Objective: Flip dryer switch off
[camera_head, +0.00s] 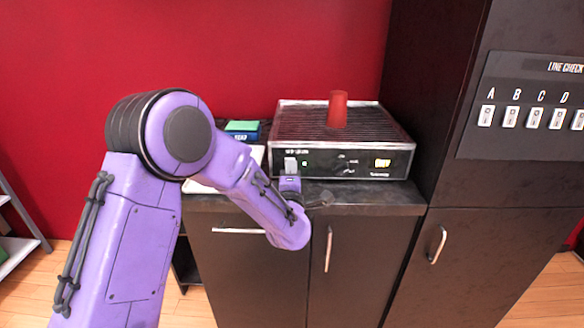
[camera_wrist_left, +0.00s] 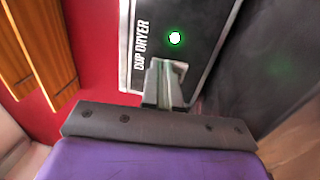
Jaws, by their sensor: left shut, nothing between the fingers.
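The cup dryer (camera_head: 342,139) is a black and silver box with a slatted top on the dark counter. In the left wrist view its front panel (camera_wrist_left: 195,25) reads "CUP DRYER" and carries a lit green light (camera_wrist_left: 175,38). My left gripper (camera_head: 290,163) is shut and empty, at the left end of the dryer's front panel. In the left wrist view its fingertips (camera_wrist_left: 166,66) are just below the label and light. The switch is hidden behind the fingers, and I cannot tell whether they touch it. My right gripper is not in view.
A red cup (camera_head: 338,108) stands on the dryer's top. A green and blue box (camera_head: 242,129) and a white tray (camera_head: 201,187) are to the left. A tall dark cabinet (camera_head: 446,110) with a row of labelled switches (camera_head: 535,118) borders the right side.

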